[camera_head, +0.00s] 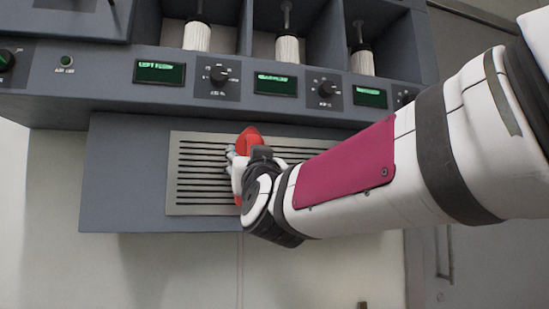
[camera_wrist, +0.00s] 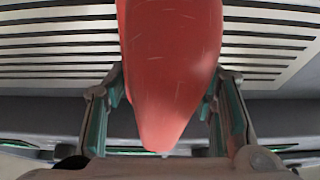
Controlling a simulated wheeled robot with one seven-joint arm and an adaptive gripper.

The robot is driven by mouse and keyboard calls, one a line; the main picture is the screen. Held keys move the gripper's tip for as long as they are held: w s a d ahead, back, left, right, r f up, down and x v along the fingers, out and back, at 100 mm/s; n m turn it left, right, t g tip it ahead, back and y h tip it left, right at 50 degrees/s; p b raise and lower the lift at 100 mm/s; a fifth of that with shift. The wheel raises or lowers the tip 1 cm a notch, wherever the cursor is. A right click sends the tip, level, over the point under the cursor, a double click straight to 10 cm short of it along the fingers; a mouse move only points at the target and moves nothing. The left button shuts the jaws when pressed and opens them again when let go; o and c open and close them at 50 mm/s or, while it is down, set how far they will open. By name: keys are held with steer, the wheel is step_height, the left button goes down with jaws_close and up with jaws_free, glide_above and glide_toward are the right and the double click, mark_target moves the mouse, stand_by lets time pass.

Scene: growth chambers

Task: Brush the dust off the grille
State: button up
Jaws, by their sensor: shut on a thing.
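The grille (camera_head: 205,174) is a pale metal plate with dark horizontal slots on the front of a grey-blue panel. Its right part is hidden behind my arm. It also fills the top of the wrist view (camera_wrist: 60,42). My gripper (camera_head: 238,165) is in front of the grille's middle. It is shut on a red brush (camera_head: 249,137), whose red body (camera_wrist: 170,70) sits between the fingers in the wrist view. The bristles are hidden, so I cannot tell whether they touch the grille. I cannot make out dust on the visible slots.
Above the grille runs a control strip with knobs (camera_head: 218,76) and green displays (camera_head: 160,72). White ribbed cylinders (camera_head: 196,37) stand in bays above it. A grey door (camera_head: 470,265) with a handle is at right. The wall below the panel is clear.

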steer(key=shift+a+f, duration=0.15)
steer(key=shift+a, duration=0.1)
steer(key=shift+s+f, duration=0.1)
steer(key=shift+s, duration=0.1)
steer(key=shift+s+d+b, duration=0.3)
steer(key=shift+s, duration=0.6)
steer(key=shift+s+d+b, duration=0.3)
steer(key=shift+s+b, duration=0.05)
steer(key=shift+s, duration=0.5)
steer(key=shift+s+d+b, duration=0.3)
steer(key=shift+s, duration=0.6)
steer(key=s, duration=0.1)
steer(key=s+d, duration=0.1)
steer(key=s, duration=0.1)
steer(key=shift+b, duration=0.35)
